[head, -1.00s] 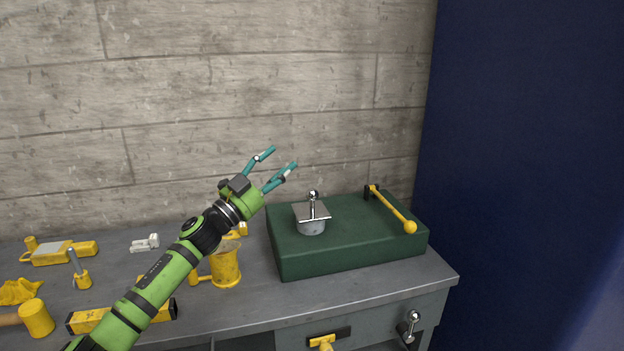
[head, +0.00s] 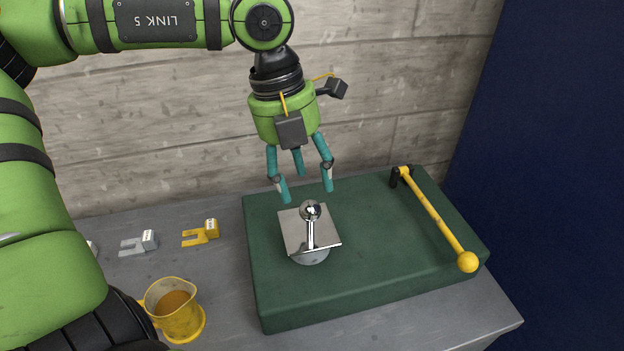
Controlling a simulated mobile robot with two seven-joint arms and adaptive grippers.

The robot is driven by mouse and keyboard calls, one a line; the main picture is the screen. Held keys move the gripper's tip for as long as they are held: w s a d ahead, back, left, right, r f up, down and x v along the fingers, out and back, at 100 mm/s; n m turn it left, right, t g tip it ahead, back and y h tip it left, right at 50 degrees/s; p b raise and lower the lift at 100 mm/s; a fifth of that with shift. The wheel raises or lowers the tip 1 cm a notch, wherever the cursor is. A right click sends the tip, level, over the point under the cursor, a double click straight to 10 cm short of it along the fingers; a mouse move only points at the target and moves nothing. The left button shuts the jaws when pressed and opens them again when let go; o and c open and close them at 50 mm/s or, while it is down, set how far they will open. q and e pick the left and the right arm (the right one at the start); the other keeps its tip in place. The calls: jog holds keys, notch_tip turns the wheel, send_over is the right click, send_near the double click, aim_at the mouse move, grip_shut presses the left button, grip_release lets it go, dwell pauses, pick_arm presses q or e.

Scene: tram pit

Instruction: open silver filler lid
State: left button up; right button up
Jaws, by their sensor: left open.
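The silver filler lid (head: 294,236) is a square plate with an upright ball-topped knob (head: 311,212). It sits shut on a short round silver neck (head: 310,258) on top of the green box (head: 375,255). My left gripper (head: 306,193) points down just above and behind the knob. Its teal fingers are spread and empty, and a small gap seems to lie between the fingertips and the knob. My right gripper is not in view.
A yellow lever (head: 437,218) with a ball end lies along the box's right side. A yellow jug (head: 174,312) with brown liquid stands left of the box. A white forked piece (head: 138,243) and a yellow one (head: 201,233) lie on the grey bench (head: 225,275). A concrete wall stands behind.

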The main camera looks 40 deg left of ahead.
aim_at(308, 203)
pick_arm(q)
jog(key=shift+s+d+f, duration=0.1)
jog(key=shift+s+f, duration=0.05)
jog(key=shift+f, duration=0.2)
jog(key=p+x, duration=0.1)
jog(key=x, duration=0.4)
jog(key=shift+s+d+f, duration=0.1)
jog(key=shift+s+f, duration=0.1)
jog(key=shift+f, duration=0.25)
jog(key=shift+d, duration=0.1)
jog(key=c, duration=1.1)
grip_shut()
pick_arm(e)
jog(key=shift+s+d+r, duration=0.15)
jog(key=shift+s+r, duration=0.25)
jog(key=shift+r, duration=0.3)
